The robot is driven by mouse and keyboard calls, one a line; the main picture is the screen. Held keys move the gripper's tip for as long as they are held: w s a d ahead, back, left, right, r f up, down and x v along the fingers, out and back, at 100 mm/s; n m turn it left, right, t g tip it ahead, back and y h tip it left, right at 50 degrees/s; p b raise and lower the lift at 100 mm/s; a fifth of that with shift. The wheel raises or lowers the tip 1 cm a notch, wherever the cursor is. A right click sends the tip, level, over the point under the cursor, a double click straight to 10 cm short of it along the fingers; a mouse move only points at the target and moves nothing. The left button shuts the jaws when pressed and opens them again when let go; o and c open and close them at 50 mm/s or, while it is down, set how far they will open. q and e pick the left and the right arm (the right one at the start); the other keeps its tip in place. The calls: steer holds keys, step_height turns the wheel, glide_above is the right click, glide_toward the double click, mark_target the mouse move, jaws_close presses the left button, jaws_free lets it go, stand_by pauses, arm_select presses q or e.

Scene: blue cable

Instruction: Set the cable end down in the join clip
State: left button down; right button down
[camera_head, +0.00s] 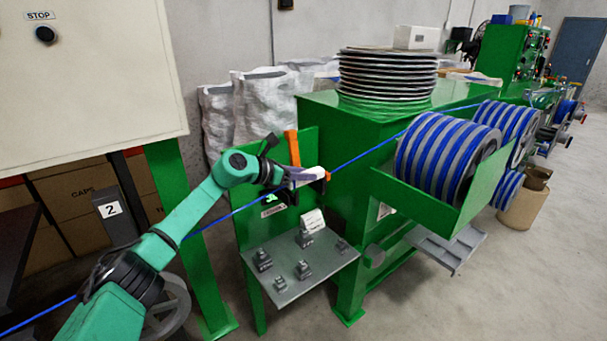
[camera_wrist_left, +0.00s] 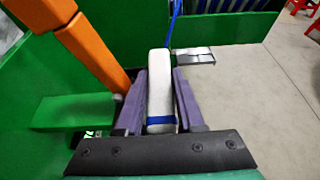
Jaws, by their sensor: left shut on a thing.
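My left gripper (camera_head: 308,176) is shut on a white block (camera_wrist_left: 159,90) with a blue band near its near end. The block lies between the two purple fingers in the left wrist view. The blue cable (camera_head: 365,152) runs from the gripper up right toward the striped spools, and another stretch runs down left behind my arm. In the left wrist view the cable (camera_wrist_left: 175,22) rises beyond the block's far end. Several small grey clips (camera_head: 303,269) stand on a grey plate (camera_head: 325,283) below the gripper. I cannot tell which is the join clip. My right gripper is out of view.
An orange upright (camera_head: 292,148) stands close beside the gripper, by a green panel (camera_head: 309,141). A small white card (camera_head: 312,220) stands at the plate's back. Blue-and-grey spools (camera_head: 440,158) sit in a green trough to the right. Open floor lies at front right.

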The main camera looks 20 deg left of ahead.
arm_select(q)
steer(key=shift+f, duration=0.2)
steer(key=shift+f+b, duration=0.45)
steer(key=shift+f, duration=0.05)
steer(key=shift+f+b, duration=0.4)
steer(key=shift+f, duration=0.05)
stand_by(0.6)
steer(key=shift+c, duration=2.2)
jaws_free()
steer(key=shift+r, duration=0.1)
